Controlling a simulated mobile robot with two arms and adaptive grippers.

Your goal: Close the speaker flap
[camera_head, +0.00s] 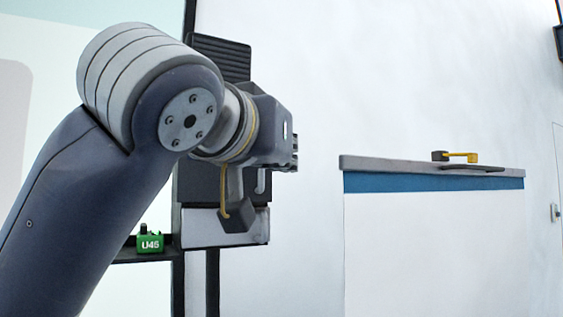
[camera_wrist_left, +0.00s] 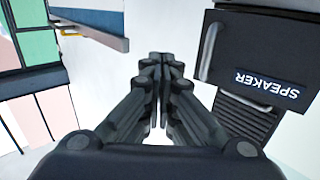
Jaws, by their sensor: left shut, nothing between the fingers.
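The dark speaker unit (camera_head: 220,58) with a slatted top stands on the wall behind my left arm in the head view. In the left wrist view the dark flap (camera_wrist_left: 222,66), with an upside-down "SPEAKER" label and a light bar handle, is at the right, beside a slatted dark surface. My arm hides much of the unit in the head view, and I cannot tell how far the flap is open. My left gripper (camera_head: 292,152) is shut and empty in front of the unit. In the left wrist view its fingertips (camera_wrist_left: 160,62) are together, left of the flap, apart from it in the picture.
A grey-topped counter (camera_head: 400,165) with a blue band stands to the right, with a yellow-handled dark item (camera_head: 458,156) on it. Open white wall lies between unit and counter.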

